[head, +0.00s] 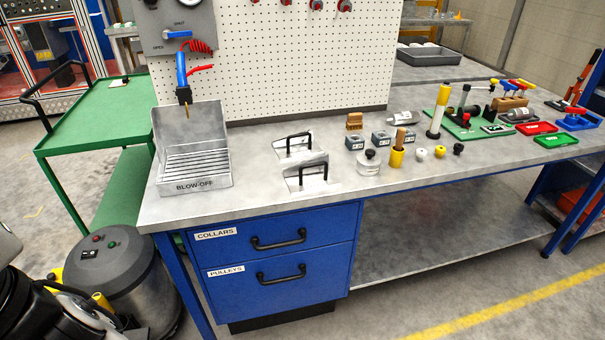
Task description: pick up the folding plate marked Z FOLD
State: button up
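Two flat light-grey metal plates with black bar handles lie on the workbench, right of the blow-off tray. The rear plate (283,149) is farther from the bench's front edge. The front plate (316,186) lies nearer that edge. I cannot read a Z FOLD mark on either, so I cannot tell which one is the folding plate. Both handles stand up from their plates. My gripper is not visible in the head view.
The bench (255,195) holds the blow-off tray (222,182) on the left. Right of the plates are a glass jar (368,163), grey blocks (355,142) and several small tools. Blue drawers (270,245) sit below. A green cart (95,120) and grey vacuum (125,270) stand left.

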aim_at(315, 173)
jog(key=i+l+u, duration=0.1)
jog(key=u, duration=0.95)
jog(key=i+l+u, duration=0.1)
jog(key=l+u, duration=0.65)
jog(key=l, duration=0.15)
jog(key=l+u, duration=0.2)
jog(key=l, duration=0.3)
jog(key=k+l+u, duration=0.2)
jog(key=l, duration=0.8)
jog(key=k+l, duration=0.15)
jog(key=l, duration=0.35)
jog(key=l+u, duration=0.1)
jog(key=l, duration=0.45)
jog(key=k+l, duration=0.1)
jog(key=l, duration=0.45)
